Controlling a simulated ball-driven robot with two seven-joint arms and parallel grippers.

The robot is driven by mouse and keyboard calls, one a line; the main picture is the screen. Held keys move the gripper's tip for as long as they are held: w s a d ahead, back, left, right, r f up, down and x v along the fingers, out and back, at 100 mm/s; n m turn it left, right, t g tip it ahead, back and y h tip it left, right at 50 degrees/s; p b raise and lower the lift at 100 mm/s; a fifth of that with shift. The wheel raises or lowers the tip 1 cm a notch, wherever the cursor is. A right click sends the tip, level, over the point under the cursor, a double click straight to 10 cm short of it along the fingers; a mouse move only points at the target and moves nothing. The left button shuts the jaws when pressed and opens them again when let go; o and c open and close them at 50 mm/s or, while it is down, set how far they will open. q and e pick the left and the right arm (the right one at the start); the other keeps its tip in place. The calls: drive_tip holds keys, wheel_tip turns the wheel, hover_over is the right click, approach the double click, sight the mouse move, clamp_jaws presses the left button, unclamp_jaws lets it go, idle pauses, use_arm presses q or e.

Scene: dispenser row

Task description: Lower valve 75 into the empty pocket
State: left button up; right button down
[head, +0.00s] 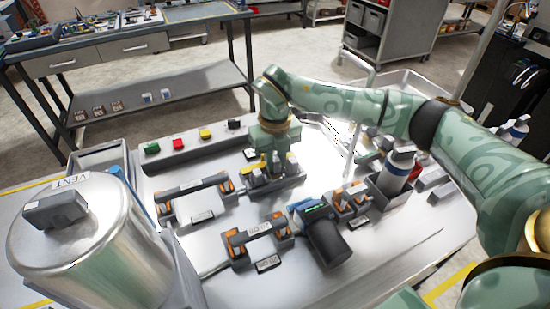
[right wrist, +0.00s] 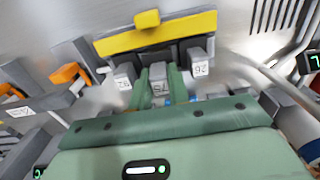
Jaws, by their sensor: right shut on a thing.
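My right gripper (head: 275,165) points down at a dark valve block (head: 290,185) in the middle of the bench. In the right wrist view its two green fingers (right wrist: 160,88) are shut on valve 75 (right wrist: 158,76), a grey piece with a white number label. Valve 76 (right wrist: 198,62) stands to its right and another labelled valve (right wrist: 124,76) to its left. A yellow bar (right wrist: 160,34) runs behind them. The lower end of valve 75 and the pocket are hidden, so I cannot tell how deep it sits. My left gripper is not in view.
A steel vessel labelled VENT (head: 95,240) stands at the left front. Racks with orange clips (head: 260,240) and a dark cylinder (head: 326,242) lie before the block. Coloured buttons (head: 178,143) line the back.

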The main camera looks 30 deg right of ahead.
drive_tip(key=shift+f+b, duration=0.35)
drive_tip(key=shift+f, duration=0.6)
drive_tip(key=c, duration=1.3)
unclamp_jaws()
drive_tip(key=shift+o, duration=0.2)
wheel_tip(320, 180, up, 16)
drive_tip(key=p, duration=0.3)
